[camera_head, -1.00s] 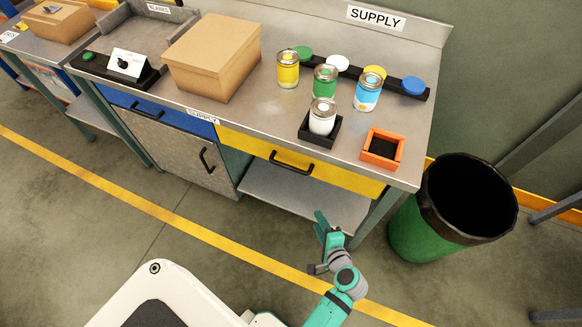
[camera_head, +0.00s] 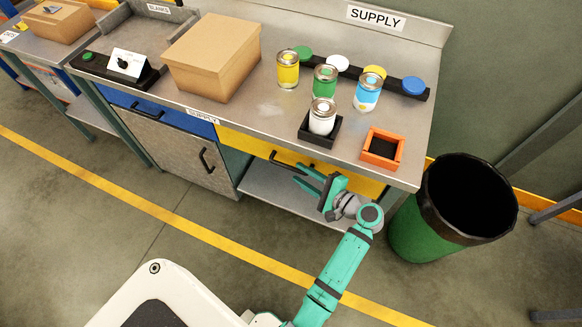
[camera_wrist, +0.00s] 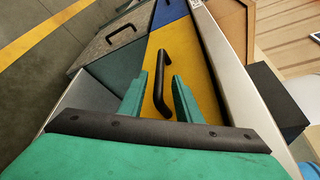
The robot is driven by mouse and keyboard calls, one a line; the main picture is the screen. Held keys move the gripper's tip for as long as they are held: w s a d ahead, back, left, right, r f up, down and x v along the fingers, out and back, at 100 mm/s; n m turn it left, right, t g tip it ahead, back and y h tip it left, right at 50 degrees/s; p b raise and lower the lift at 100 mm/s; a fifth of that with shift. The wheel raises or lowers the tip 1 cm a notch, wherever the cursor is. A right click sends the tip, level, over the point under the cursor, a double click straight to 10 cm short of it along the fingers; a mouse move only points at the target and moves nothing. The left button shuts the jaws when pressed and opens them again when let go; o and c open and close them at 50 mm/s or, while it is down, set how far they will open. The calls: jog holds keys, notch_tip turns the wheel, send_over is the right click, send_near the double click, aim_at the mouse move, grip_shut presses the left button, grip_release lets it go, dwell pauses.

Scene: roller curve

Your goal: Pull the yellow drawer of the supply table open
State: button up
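The yellow drawer (camera_head: 238,143) is in the supply table's front, below the steel top, and looks closed. Its black bar handle (camera_head: 284,161) shows beside my fingertips in the head view. My gripper (camera_head: 307,177) is at the drawer's front, its green fingers apart. In the wrist view the yellow drawer front (camera_wrist: 190,50) fills the middle. The black handle (camera_wrist: 161,84) lies between the two open fingers (camera_wrist: 165,95), nearer the left one. The fingers are not closed on it. Whether a finger touches the handle I cannot tell.
A blue drawer (camera_head: 160,112) and a grey cabinet door are to the left. Paint cans (camera_head: 322,117), an orange box (camera_head: 382,149) and a cardboard box (camera_head: 213,57) stand on the top. A green bin (camera_head: 412,229) is right of the table. A lower shelf (camera_head: 262,190) lies beneath.

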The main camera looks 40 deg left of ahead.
aim_at(295, 171)
jog(key=shift+x, duration=2.75)
jog(key=shift+d, duration=0.1)
jog(key=shift+c, duration=0.3)
grip_shut()
